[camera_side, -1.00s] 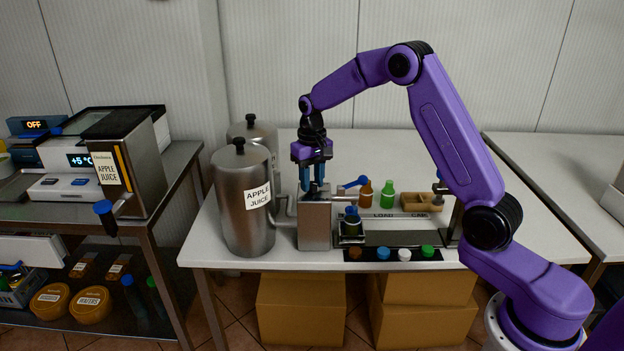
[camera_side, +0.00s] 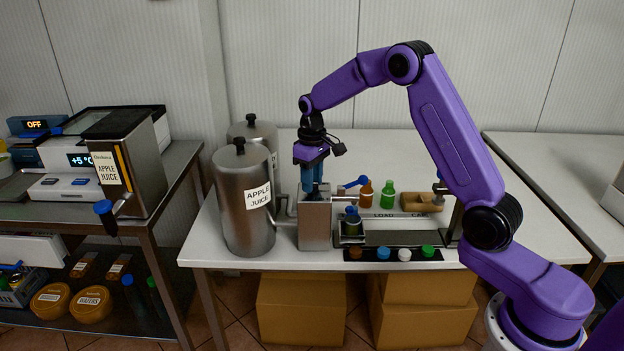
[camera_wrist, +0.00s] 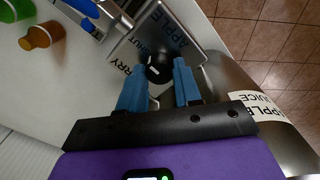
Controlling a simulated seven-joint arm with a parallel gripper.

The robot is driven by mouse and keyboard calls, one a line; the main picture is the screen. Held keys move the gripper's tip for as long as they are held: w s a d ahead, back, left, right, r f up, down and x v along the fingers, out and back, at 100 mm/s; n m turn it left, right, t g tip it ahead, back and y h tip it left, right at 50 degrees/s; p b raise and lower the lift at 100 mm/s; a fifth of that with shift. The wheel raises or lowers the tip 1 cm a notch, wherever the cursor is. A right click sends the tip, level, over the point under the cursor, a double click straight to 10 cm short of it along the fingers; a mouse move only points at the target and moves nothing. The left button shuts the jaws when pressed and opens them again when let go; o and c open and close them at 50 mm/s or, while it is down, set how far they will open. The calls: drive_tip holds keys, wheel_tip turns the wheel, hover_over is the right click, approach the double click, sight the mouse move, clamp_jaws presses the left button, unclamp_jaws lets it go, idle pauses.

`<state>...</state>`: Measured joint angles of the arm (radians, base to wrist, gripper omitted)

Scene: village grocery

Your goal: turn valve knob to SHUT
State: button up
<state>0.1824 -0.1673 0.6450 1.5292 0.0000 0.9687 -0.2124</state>
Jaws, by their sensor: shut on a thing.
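The valve knob (camera_wrist: 161,68) is a dark round knob with a small white mark, on top of a steel valve box (camera_side: 314,225). In the wrist view the box top (camera_wrist: 150,42) carries the words APPLE, SHUT and a partly hidden word ending in RRY. The white mark is on the lower-left part of the knob; which word it points to I cannot tell. My gripper (camera_side: 313,187) points straight down over the box. Its two blue fingers (camera_wrist: 159,76) are shut on the knob, one on each side. In the side view the fingers mostly hide the knob.
A steel tank (camera_side: 243,205) labelled APPLE JUICE stands close left of the box, with a second tank (camera_side: 255,135) behind. The table's back is clear.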

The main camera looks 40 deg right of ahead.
drive_tip(key=shift+w+r, duration=0.1)
drive_tip(key=o, duration=1)
drive_tip(key=shift+o, duration=0.2)
wheel_tip(320, 180, up, 17)
drive_tip(key=shift+r, duration=0.2)
drive_tip(key=s+a+f+n, duration=0.3)
drive_tip(key=s+a+n, duration=0.2)
drive_tip(key=s+a, duration=1)
drive_tip(key=s+d+f+n, duration=0.1)
drive_tip(key=s+d+f, duration=0.1)
drive_tip(key=s, duration=0.6)
drive_tip(key=s+d+f+n, duration=0.2)
drive_tip(key=s+f, duration=0.1)
drive_tip(key=s, duration=0.6)
drive_tip(key=s+d+f+n, duration=0.2)
drive_tip(key=s+f, duration=0.1)
drive_tip(key=s, duration=0.5)
drive_tip(key=shift+s+d+f, duration=0.15)
drive_tip(key=shift+d, duration=0.15)
